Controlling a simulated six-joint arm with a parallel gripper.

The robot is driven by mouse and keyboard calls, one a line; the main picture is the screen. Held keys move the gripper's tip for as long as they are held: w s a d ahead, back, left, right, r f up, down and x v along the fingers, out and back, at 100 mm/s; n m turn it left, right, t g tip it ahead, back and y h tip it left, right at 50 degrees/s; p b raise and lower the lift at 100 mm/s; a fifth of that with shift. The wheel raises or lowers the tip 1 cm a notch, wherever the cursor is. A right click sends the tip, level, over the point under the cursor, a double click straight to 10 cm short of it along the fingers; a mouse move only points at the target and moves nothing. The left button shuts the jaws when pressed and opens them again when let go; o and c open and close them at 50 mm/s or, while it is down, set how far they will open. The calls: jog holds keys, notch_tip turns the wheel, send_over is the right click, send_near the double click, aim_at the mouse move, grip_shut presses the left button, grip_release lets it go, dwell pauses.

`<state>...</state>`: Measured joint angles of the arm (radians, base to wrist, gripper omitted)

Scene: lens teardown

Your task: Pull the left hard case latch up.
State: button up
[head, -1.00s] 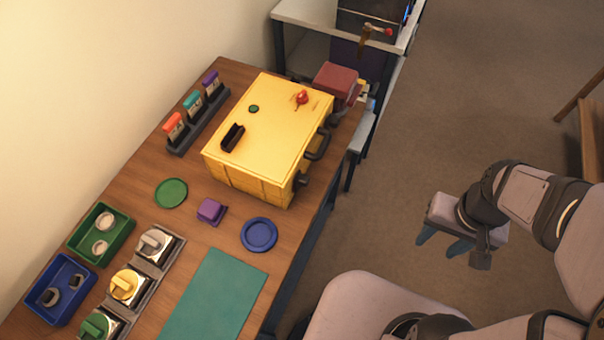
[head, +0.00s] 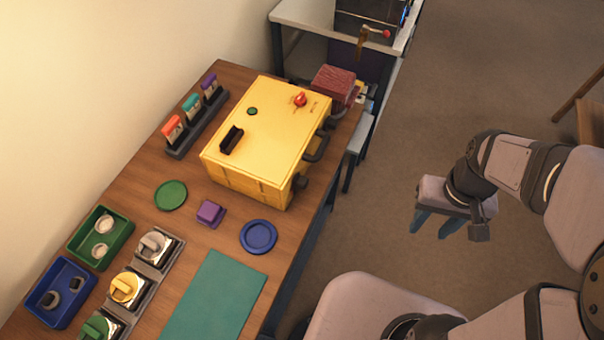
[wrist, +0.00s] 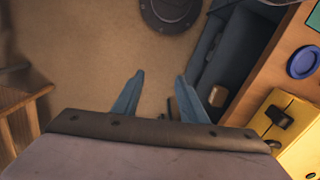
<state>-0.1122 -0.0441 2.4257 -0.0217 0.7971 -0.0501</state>
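The yellow hard case (head: 262,125) lies closed on the wooden table in the head view. Its front side faces right, with a dark handle (head: 318,148) in the middle. The left hard case latch (head: 300,182) is a dark piece at the near end of that side; whether it is up or down is too small to tell. The case also shows at the right edge of the wrist view (wrist: 302,128), with a dark fitting (wrist: 279,116) on it. My gripper (head: 431,229) is open and empty over the floor, well right of the case. Its blue fingers stand apart in the wrist view (wrist: 162,97).
A purple block (head: 209,212), a green disc (head: 170,195) and a blue dish (head: 258,237) lie near the case on the table. A dark red block (head: 333,82) stands beyond its far end. Open floor (head: 385,190) separates my gripper from the table.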

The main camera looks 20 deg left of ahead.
jog(key=w+a+r+n, duration=0.2)
jog(key=w+a+n, duration=0.2)
jog(key=a, duration=0.2)
jog(key=n+h+p, duration=0.3)
jog(key=n+h, duration=0.1)
jog(key=n, duration=0.8)
send_near(305, 181)
jog(key=shift+s+f, duration=0.15)
jog(key=shift+f, duration=0.35)
jog(key=shift+p+x, duration=1.2)
jog(key=shift+x, duration=2.45)
jog(key=shift+d, duration=0.15)
